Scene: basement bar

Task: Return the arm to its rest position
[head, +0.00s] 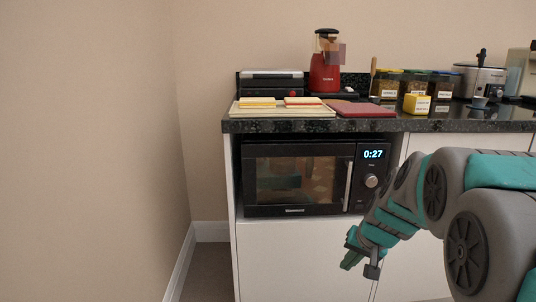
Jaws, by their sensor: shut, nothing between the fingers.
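My arm comes in from the right edge of the head view, grey and teal, bent downward. My gripper (359,264) points down and to the left, in front of the white cabinet front, below the microwave's right side. Its fingers are small in the picture and hold nothing. The arm covers part of the cabinet front.
A black microwave (290,178), door shut, display 0:27, sits in the cabinet under a dark countertop (270,126). Floor at left is clear.

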